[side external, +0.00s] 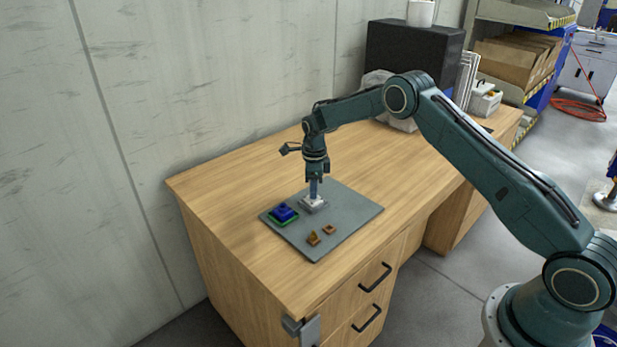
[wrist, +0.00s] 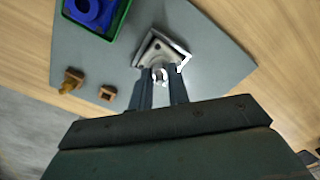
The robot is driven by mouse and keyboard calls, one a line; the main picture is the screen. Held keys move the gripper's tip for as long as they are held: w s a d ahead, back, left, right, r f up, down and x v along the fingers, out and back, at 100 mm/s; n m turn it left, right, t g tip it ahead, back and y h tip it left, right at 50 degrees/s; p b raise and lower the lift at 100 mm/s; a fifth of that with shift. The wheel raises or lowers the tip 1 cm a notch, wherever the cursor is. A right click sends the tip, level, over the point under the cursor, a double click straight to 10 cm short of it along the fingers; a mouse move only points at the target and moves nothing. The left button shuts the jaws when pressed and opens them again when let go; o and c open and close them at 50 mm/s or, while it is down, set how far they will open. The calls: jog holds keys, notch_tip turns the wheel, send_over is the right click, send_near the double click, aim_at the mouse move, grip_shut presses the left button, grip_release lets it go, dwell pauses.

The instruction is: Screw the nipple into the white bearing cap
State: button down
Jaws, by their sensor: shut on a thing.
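The white bearing cap (side external: 315,204) sits on the grey mat, directly below my gripper (side external: 314,193). In the wrist view the cap (wrist: 151,48) is a pale square block, partly hidden by the fingertips. My gripper (wrist: 161,76) points straight down and is shut on a small pale piece, taken as the nipple (wrist: 160,73), at the cap's near side in that view. The nipple is mostly hidden between the fingers. I cannot tell whether it touches the cap or sits in its hole.
A blue part (side external: 284,212) sits in a green tray (side external: 274,220) left of the cap. Two small brown parts, one with a knob (side external: 314,238) and one square (side external: 329,229), lie nearer the mat's front. The mat's (side external: 358,211) right side is clear. A black box (side external: 412,55) stands farther back.

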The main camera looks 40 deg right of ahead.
jog(key=shift+s+a+f+m, duration=0.1)
jog(key=shift+s+f+m, duration=0.1)
jog(key=shift+m, duration=0.55)
jog(key=shift+s+a+f+m, duration=0.1)
jog(key=shift+f+m, duration=0.05)
jog(key=shift+m, duration=0.6)
jog(key=c, duration=1.5)
grip_release()
jog(key=shift+w+d, duration=0.1)
